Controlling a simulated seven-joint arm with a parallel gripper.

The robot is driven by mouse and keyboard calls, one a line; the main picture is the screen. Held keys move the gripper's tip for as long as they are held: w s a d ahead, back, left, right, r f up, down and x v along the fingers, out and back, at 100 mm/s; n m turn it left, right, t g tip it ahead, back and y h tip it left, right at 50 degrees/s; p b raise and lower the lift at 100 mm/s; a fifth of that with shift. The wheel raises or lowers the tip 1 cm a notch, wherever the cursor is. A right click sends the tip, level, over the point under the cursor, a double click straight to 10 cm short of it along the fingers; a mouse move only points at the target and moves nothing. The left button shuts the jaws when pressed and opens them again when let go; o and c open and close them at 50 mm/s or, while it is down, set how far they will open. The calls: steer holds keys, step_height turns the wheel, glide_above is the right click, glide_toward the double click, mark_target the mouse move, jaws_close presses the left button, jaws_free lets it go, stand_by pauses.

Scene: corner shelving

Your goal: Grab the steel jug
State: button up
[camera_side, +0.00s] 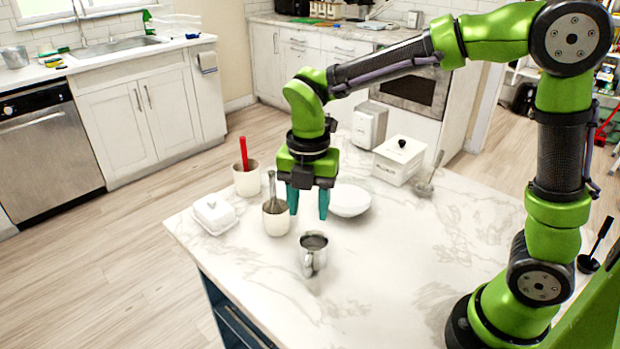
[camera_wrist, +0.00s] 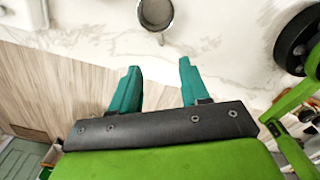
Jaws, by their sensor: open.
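The steel jug (camera_side: 313,256) stands upright on the marble-topped island (camera_side: 440,235), near its front edge in the side view. Its handle faces the front. In the wrist view the jug (camera_wrist: 156,14) is at the top edge, partly cut off, beyond the fingertips. My gripper (camera_side: 308,212) has teal fingers that point down, and it is open and empty. It hangs above and behind the jug in the side view, apart from it. In the wrist view my gripper (camera_wrist: 160,72) shows a clear gap between its fingers.
A cup with a whisk (camera_side: 276,216) stands just left of my gripper. A white lidded box (camera_side: 398,160) stands farther back. The counter right of the jug is clear.

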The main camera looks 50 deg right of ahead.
mark_target(309, 256)
step_height(309, 256, down, 17)
steer(key=shift+r, duration=0.15)
stand_by(0.5)
steer(key=shift+c, duration=0.4)
jaws_close()
